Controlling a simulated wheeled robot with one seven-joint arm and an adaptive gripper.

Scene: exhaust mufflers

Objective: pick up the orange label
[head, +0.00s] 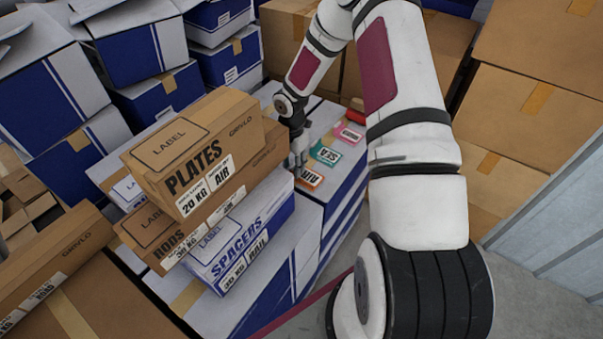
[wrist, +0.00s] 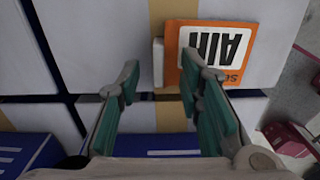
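The orange label (head: 308,178), marked AIR, lies on top of a white and blue box (head: 340,178) in the head view, near the box's front edge. In the wrist view the label (wrist: 222,38) is right of centre, with its text upside down and a pale block at its left edge. My gripper (head: 299,160) is just above and beside the label in the head view. The right fingertip overlaps the label's lower left corner in the picture; contact cannot be told.
A teal SEA label (head: 325,153) and a pink label (head: 348,133) lie farther back on the same surface. The PLATES carton (head: 205,150) and SPACERS box (head: 243,235) are stacked close on the left. Brown cartons (head: 535,120) stand at right.

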